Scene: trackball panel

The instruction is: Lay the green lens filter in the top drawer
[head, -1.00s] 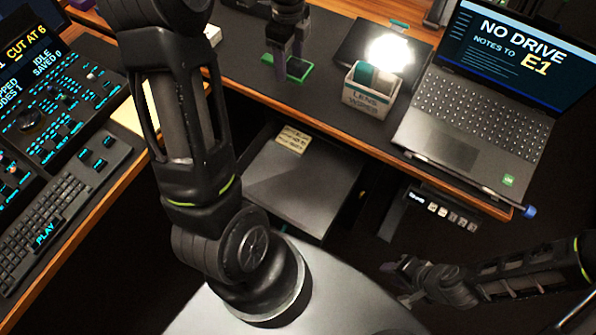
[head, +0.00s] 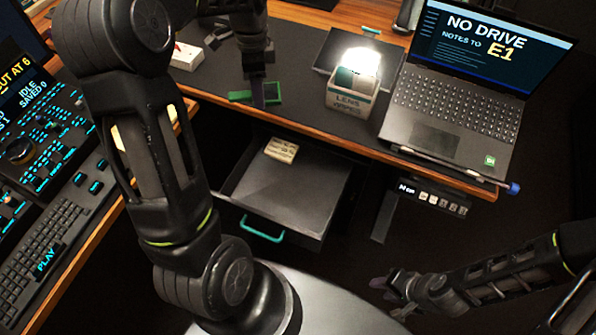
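The green lens filter (head: 240,96) is a flat green square frame, seen at a slant over the front part of the desk. My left gripper (head: 265,102) points down with its fingers across the filter and appears shut on it; the fingers hide its middle. The top drawer (head: 290,195) is pulled out below the desk edge, with a teal handle (head: 262,229) on its front. A cream note (head: 281,150) lies at its back left; the rest of its floor is bare. My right gripper (head: 385,297) is low at the right, empty, with its fingers apart.
A lens wipes box (head: 351,101) stands right of the filter, before a bright light. A laptop (head: 450,110) is at the right of the desk (head: 310,118). A small white box (head: 186,56) is at the back left. A console and keyboard (head: 45,225) fill the left.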

